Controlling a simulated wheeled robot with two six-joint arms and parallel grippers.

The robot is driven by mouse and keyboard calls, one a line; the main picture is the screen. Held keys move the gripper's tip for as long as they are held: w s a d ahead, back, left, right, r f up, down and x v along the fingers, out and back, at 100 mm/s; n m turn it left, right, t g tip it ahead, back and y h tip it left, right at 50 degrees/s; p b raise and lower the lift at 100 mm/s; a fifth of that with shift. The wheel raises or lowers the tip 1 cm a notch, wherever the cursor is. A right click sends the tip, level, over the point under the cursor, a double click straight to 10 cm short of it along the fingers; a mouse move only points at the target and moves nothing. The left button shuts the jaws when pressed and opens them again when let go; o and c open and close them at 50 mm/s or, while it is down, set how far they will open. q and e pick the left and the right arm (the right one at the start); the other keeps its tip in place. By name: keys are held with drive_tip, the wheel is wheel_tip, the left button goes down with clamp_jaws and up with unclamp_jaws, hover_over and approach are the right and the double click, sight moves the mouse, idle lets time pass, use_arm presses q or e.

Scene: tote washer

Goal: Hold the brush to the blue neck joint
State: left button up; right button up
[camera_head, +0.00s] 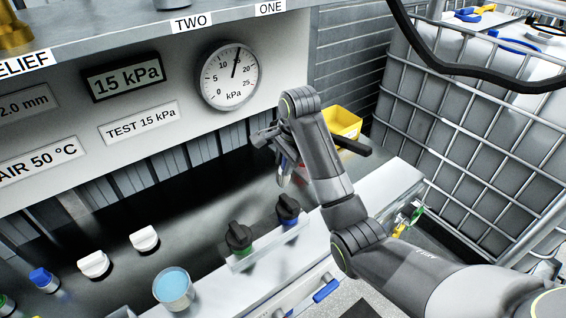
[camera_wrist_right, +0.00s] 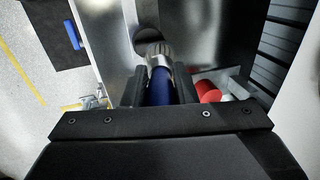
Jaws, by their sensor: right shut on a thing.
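My right gripper (camera_wrist_right: 158,88) is shut on the brush, whose blue handle (camera_wrist_right: 160,88) lies between its fingers. The silver ferrule and grey bristles (camera_wrist_right: 153,50) point away from the gripper. A black-topped fitting with a blue neck (camera_head: 288,211) stands on the pale ledge in the head view; I take this as the blue neck joint. In the head view my right gripper (camera_head: 270,140) is above and behind it, near the dark curtain strips, partly hidden by my arm. I cannot tell whether the bristles touch anything. My left gripper is not in view.
A similar fitting with a green neck (camera_head: 240,243) stands beside the blue one. A cup of blue liquid (camera_head: 173,288) and white caps (camera_head: 145,238) are at left. A yellow bin (camera_head: 342,121) is behind my arm. A red cylinder (camera_wrist_right: 208,91) lies right of the brush.

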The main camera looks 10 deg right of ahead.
sight(285, 180)
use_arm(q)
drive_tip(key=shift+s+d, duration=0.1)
use_arm(e)
drive_tip(key=shift+d, duration=0.1)
drive_tip(key=shift+f, duration=0.5)
drive_tip(key=x, duration=0.2)
drive_tip(key=s+x, duration=0.1)
drive_tip(key=x, duration=0.2)
drive_tip(key=shift+s+d+f, duration=0.1)
drive_tip(key=shift+f, duration=0.35)
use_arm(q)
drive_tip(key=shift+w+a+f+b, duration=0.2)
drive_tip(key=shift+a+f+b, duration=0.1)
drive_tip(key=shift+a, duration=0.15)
use_arm(e)
drive_tip(key=shift+s+x, duration=0.25)
drive_tip(key=shift+x, duration=0.85)
drive_tip(key=shift+d+f, duration=0.1)
drive_tip(key=shift+f, duration=0.1)
drive_tip(key=shift+s+x, duration=0.25)
drive_tip(key=shift+x, duration=0.85)
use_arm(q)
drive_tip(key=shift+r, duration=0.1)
use_arm(e)
drive_tip(key=shift+d, duration=0.1)
